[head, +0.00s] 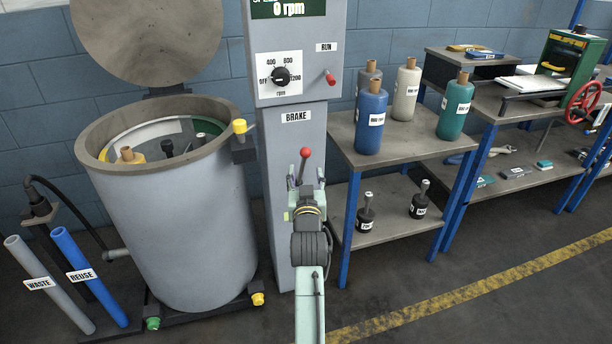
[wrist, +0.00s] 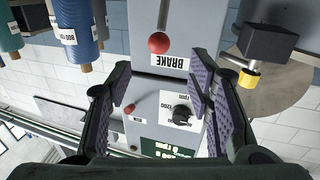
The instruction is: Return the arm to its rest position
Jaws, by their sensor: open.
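My gripper (head: 306,185) is in the middle of the head view, at the end of my raised pale green arm, in front of the grey control column (head: 290,225). It is open and nothing shows between its fingers. The brake lever's red knob (head: 305,153) appears just above the fingers in the head view. In the wrist view, which is upside down, my open gripper (wrist: 162,88) has its purple-padded fingers apart. There the red knob (wrist: 159,43) lies above the fingertips, apart from them. The BRAKE label (wrist: 169,62) is beside it.
A grey drum (head: 180,220) with its round lid (head: 150,40) open stands left of the column. A shelf table (head: 400,150) with several bottles is close on the right. Waste (head: 45,285) and reuse (head: 90,278) pipes stand at far left. Floor is free at front right.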

